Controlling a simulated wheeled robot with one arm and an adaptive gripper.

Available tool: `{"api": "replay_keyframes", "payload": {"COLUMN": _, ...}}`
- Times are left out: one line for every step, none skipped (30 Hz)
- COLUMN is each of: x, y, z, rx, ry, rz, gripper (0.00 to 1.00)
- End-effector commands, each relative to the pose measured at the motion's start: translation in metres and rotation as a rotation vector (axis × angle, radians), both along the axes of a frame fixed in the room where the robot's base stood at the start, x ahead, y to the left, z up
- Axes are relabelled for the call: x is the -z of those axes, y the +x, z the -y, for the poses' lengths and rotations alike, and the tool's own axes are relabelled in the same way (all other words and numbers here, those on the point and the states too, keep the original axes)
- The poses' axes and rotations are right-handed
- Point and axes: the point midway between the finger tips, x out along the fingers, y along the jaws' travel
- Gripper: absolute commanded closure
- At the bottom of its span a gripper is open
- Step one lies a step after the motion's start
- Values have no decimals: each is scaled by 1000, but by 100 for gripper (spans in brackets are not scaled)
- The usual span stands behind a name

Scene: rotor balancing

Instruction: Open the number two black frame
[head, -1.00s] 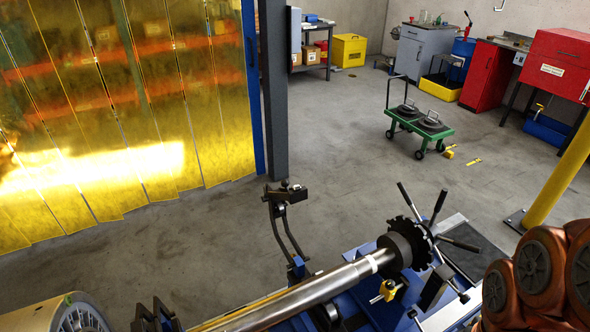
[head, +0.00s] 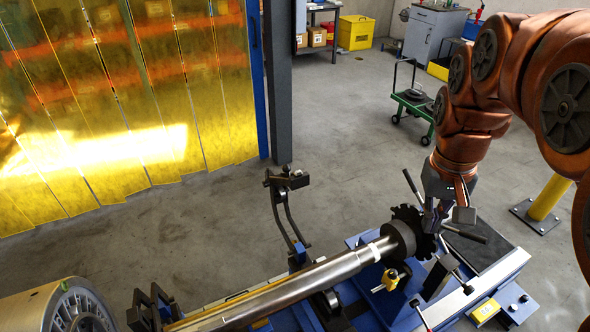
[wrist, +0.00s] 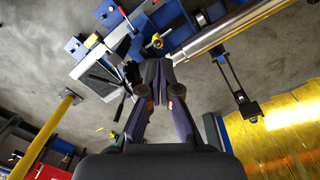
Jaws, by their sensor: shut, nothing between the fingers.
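A black curved frame (head: 284,212) stands upright behind the steel shaft (head: 290,288), with a block at its top. In the wrist view a similar black curved frame (wrist: 232,78) shows at the right. Another black bracket (head: 150,312) stands near the shaft's left end. I can read no number on any of them. My gripper (head: 438,212) is at the black toothed disc (head: 414,225) at the shaft's right end, well right of the curved frame. In the wrist view my gripper (wrist: 157,72) has its fingertips together, with nothing visible between them. Contact with the disc cannot be told.
Black handles (head: 411,186) stick out around the disc. The blue machine bed (head: 365,318) lies under the shaft. A yellow strip curtain (head: 110,110) and dark post (head: 278,90) stand behind. A yellow post (head: 548,196) stands at the right.

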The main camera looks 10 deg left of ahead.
Motion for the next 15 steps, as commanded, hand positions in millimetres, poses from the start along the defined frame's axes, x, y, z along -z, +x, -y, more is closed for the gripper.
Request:
{"api": "replay_keyframes", "payload": {"x": 0, "y": 16, "z": -5, "rx": -11, "ry": -4, "rz": 6, "gripper": 100}}
{"api": "replay_keyframes", "payload": {"x": -1, "y": 25, "z": -8, "rx": -18, "ry": -5, "rz": 13, "gripper": 100}}
{"api": "replay_keyframes", "payload": {"x": -4, "y": 37, "z": -11, "rx": -27, "ry": -8, "rz": 24, "gripper": 100}}
{"api": "replay_keyframes", "payload": {"x": -4, "y": 45, "z": -14, "rx": -34, "ry": -10, "rz": 29, "gripper": 100}}
{"api": "replay_keyframes", "payload": {"x": -5, "y": 54, "z": -18, "rx": -41, "ry": -12, "rz": 34, "gripper": 100}}
{"api": "replay_keyframes", "payload": {"x": -6, "y": 66, "z": -23, "rx": -51, "ry": -13, "rz": 43, "gripper": 100}}
{"api": "replay_keyframes", "payload": {"x": -7, "y": 74, "z": -27, "rx": -60, "ry": -14, "rz": 49, "gripper": 100}}
{"api": "replay_keyframes", "payload": {"x": -7, "y": 81, "z": -30, "rx": -68, "ry": -15, "rz": 54, "gripper": 100}}
{"api": "replay_keyframes", "payload": {"x": -8, "y": 93, "z": -36, "rx": -79, "ry": -16, "rz": 61, "gripper": 100}}
{"api": "replay_keyframes", "payload": {"x": -8, "y": 100, "z": -40, "rx": -89, "ry": -17, "rz": 66, "gripper": 100}}
{"api": "replay_keyframes", "payload": {"x": -8, "y": 108, "z": -44, "rx": -98, "ry": -17, "rz": 70, "gripper": 100}}
{"api": "replay_keyframes", "payload": {"x": -8, "y": 118, "z": -50, "rx": -110, "ry": -18, "rz": 77, "gripper": 100}}
{"api": "replay_keyframes", "payload": {"x": -8, "y": 126, "z": -55, "rx": -120, "ry": -17, "rz": 83, "gripper": 100}}
{"api": "replay_keyframes", "payload": {"x": -7, "y": 133, "z": -60, "rx": -131, "ry": -18, "rz": 87, "gripper": 100}}
{"api": "replay_keyframes", "payload": {"x": -7, "y": 142, "z": -67, "rx": -144, "ry": -18, "rz": 93, "gripper": 100}}
